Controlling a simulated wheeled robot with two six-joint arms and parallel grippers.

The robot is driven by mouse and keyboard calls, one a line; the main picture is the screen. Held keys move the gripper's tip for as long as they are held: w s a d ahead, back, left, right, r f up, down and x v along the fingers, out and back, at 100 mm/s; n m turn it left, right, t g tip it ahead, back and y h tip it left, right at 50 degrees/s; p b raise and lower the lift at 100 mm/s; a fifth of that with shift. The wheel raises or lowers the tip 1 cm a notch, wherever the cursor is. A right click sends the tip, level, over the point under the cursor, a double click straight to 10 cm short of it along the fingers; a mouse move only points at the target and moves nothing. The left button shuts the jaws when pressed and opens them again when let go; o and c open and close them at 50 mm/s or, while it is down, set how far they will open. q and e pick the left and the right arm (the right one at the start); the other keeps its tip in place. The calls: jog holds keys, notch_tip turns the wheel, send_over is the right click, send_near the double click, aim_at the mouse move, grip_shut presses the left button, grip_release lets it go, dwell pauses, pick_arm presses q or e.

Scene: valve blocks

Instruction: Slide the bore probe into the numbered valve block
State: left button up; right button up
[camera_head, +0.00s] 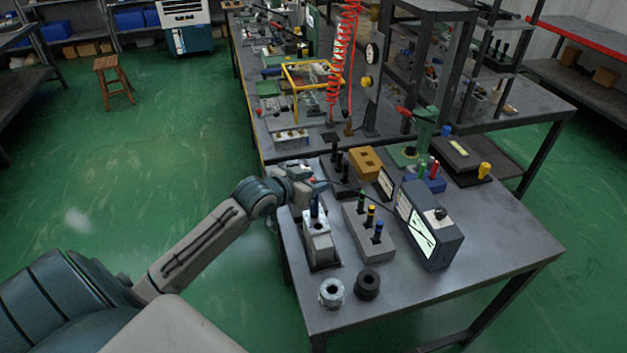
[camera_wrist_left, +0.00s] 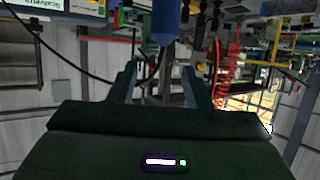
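A pale metal valve block (camera_head: 318,248) stands on a dark base near the table's left edge; no number is readable. A probe with a blue handle (camera_head: 314,208) stands upright at its top; how deep it sits I cannot tell. My left gripper (camera_head: 314,186) is just above and behind that handle in the head view. In the left wrist view the two fingers (camera_wrist_left: 160,80) are apart, with a blue handle (camera_wrist_left: 166,22) beyond their tips and clear space on both sides. A grey holder (camera_head: 360,230) to the right bears several dark probes with coloured bands. My right gripper is not in view.
A light ring (camera_head: 332,292) and a black ring (camera_head: 367,284) lie in front of the blocks. A monitor-like box (camera_head: 432,228) stands right of the holder. A tan block (camera_head: 366,162) is behind. The table's front right is bare.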

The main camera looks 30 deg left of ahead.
pick_arm(q)
jog(key=shift+r, duration=0.3)
jog(key=p+v, duration=0.2)
jog(key=v, duration=1)
jog(key=shift+r, duration=0.2)
jog(key=shift+a+f, duration=0.1)
jog(key=shift+a, duration=0.05)
